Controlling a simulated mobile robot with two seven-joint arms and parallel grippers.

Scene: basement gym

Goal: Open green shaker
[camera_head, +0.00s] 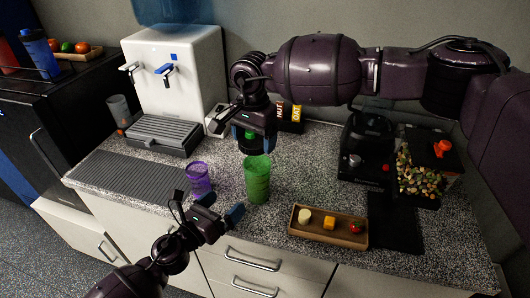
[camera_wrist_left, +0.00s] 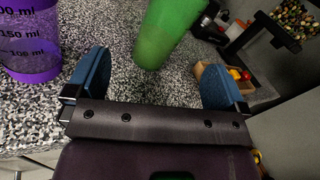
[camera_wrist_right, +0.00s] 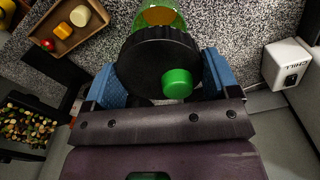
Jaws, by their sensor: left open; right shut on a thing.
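The green shaker cup (camera_head: 257,180) stands upright on the speckled counter, near its front edge. My right gripper (camera_head: 247,136) is shut on the black shaker lid with a green cap (camera_wrist_right: 158,66). The lid is off the cup and held just above and behind its rim. The cup's open top (camera_wrist_right: 160,15) shows past the lid in the right wrist view. My left gripper (camera_head: 221,207) is open and empty, low at the counter's front edge, left of the cup. In the left wrist view the green cup (camera_wrist_left: 170,30) stands beyond the open blue fingers.
A purple measuring cup (camera_head: 199,178) stands close to the left gripper. A wooden tray (camera_head: 318,238) with small food pieces lies to the right. A white water dispenser (camera_head: 178,75) and a black machine (camera_head: 365,150) stand behind. A black mat (camera_head: 395,226) lies right of the tray.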

